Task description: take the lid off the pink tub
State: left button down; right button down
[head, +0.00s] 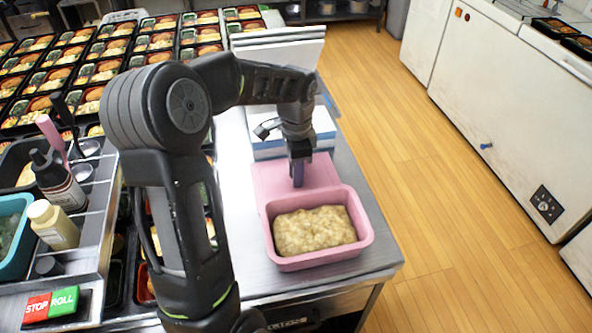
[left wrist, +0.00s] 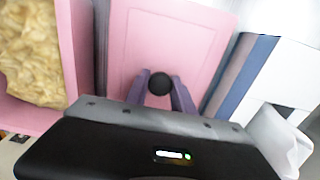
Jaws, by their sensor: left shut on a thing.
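The pink tub (head: 318,262) stands uncovered on the metal counter, with a pale yellow, lumpy food (head: 314,230) inside. The tub's edge and food also show at the left of the left wrist view (left wrist: 88,62). The pink lid (head: 270,178) is off the tub, just behind it in the head view. In the left wrist view the lid (left wrist: 168,42) lies beside the tub with a dark gap between them. My left gripper (head: 298,180) is over the lid, its purple fingers shut on the lid's round black knob (left wrist: 160,83). Whether the lid touches the counter is unclear.
A blue and white stack (head: 322,128) stands close behind the lid. Rows of filled bento trays (head: 110,72) lie at the back left. Bottles (head: 54,224) and a STOP/ROLL button box (head: 50,304) are at the left. The counter's right edge is near the tub.

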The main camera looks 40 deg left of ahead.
pick_arm(q)
jog(key=c, duration=1)
grip_release()
notch_tip(320, 180, up, 8)
jog(key=p, duration=0.6)
jog(key=shift+f, duration=0.1)
